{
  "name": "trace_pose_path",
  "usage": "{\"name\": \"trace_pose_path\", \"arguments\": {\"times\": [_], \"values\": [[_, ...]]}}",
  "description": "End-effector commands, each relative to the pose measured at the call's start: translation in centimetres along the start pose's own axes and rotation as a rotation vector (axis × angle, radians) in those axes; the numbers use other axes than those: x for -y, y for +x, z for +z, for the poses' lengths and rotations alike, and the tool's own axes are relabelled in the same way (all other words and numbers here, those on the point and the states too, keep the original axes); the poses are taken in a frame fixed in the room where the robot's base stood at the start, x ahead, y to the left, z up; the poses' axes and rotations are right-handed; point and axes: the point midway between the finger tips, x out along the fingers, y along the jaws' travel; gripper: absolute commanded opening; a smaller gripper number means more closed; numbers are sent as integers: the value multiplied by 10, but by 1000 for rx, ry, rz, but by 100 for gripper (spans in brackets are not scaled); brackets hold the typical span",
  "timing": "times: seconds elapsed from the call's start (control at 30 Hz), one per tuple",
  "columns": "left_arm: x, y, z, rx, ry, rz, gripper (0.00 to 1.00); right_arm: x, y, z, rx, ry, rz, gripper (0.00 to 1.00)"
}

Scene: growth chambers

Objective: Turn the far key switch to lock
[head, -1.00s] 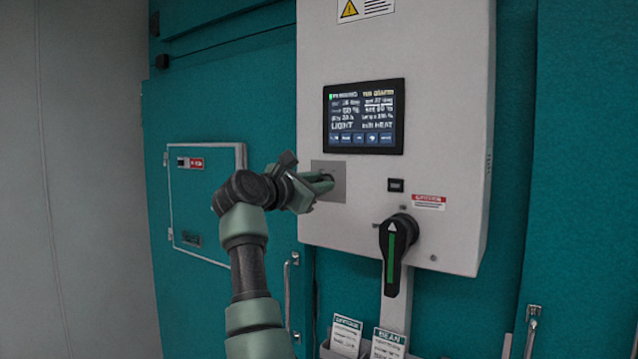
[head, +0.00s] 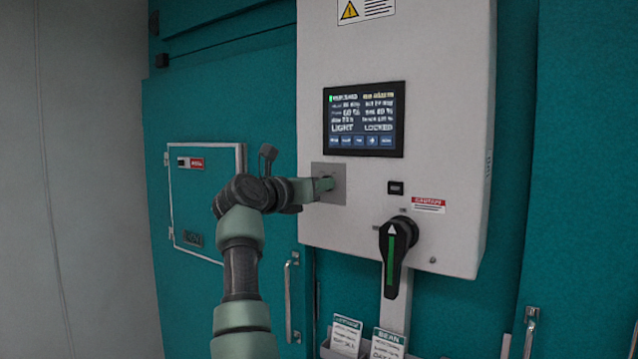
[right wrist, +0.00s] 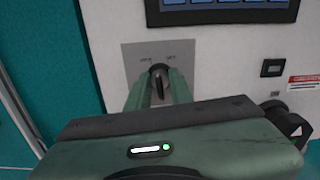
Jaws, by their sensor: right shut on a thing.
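The key switch (right wrist: 159,83) sits on a grey square plate (head: 337,194) on the white control box (head: 440,120). In the right wrist view it is a dark round knob between the two green fingers, with small labels above it on the plate. My right gripper (head: 326,184) is shut on it, and in the right wrist view its fingertips (right wrist: 160,88) sit on either side of the knob. The screen (head: 364,118) above reads "LIGHT" and "LOCKED" in its lower row. My left gripper is not in view.
A black rotary handle with a green stripe (head: 397,250) hangs at the lower right of the box. A small black button (head: 395,188) is above it. A teal hatch (head: 207,200) is at the left. Card holders (head: 345,335) stand below.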

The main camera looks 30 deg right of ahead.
Motion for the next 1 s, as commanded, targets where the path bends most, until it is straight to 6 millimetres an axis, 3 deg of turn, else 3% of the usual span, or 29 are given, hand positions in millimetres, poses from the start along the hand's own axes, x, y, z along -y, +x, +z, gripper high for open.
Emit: {"name": "trace_pose_path", "arguments": {"times": [0.5,1.0], "values": [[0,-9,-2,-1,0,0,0,-1,-1,3,4,-360,0,0],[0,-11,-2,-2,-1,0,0,-1,0,2,5,-439,0,0]]}}
